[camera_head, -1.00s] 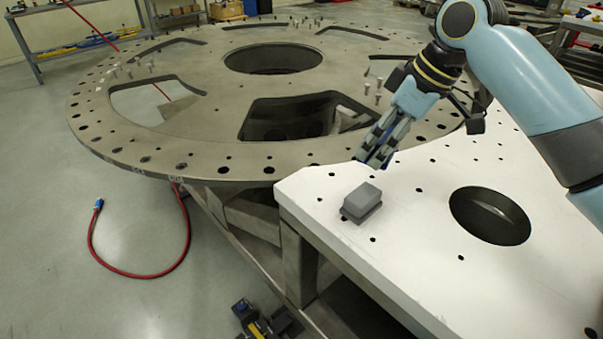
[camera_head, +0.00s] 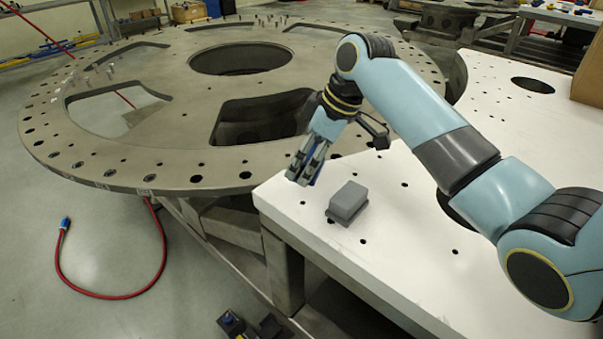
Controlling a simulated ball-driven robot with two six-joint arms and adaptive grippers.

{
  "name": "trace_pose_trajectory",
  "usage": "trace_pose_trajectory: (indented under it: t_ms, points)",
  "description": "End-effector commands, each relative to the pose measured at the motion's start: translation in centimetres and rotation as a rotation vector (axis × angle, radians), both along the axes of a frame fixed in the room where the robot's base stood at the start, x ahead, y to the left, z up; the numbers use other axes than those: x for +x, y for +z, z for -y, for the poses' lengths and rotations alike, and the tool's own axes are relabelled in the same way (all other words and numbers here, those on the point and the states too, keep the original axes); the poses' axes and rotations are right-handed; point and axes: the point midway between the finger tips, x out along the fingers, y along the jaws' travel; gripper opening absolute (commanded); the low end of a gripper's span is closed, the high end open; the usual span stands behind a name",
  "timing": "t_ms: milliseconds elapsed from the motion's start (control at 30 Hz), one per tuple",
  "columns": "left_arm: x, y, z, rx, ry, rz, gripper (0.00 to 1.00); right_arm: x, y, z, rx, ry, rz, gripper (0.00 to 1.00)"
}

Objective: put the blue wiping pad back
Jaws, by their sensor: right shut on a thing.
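My right gripper (camera_head: 305,172) is shut on the blue wiping pad (camera_head: 319,177), of which only a small blue sliver shows beside the fingers. The fingers point down and to the left, near the back left edge of the white table (camera_head: 395,215). I cannot tell how far the pad is above the table top. A grey block (camera_head: 347,197) on a thin darker base sits on the table, just right of and nearer than the gripper. My left gripper is not in view.
The large round metal turret plate (camera_head: 165,160) with big cut-outs lies behind and left. Several upright pins stand on it. The white table has large round holes. A cardboard box (camera_head: 588,75) stands at the right. A red hose (camera_head: 160,250) lies on the floor.

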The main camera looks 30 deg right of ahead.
Motion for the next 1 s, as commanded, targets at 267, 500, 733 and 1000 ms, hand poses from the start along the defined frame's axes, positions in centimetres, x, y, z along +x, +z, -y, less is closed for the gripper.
trace_pose_trajectory:
  t_ms: [267,500,733,1000]
  points:
    - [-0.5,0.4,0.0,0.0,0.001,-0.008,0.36,0.9,-2.4,-0.9,0.0,0.0,-0.005,0.47]
    - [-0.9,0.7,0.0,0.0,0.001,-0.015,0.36,0.9,-4.8,-0.8,-0.001,0.0,0.0,0.47]
    - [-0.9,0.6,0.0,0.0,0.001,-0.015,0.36,0.9,-4.9,-0.8,-0.001,0.0,0.0,0.47]
    - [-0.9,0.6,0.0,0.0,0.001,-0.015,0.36,0.9,-5.1,-0.8,-0.001,0.0,-0.001,0.96]
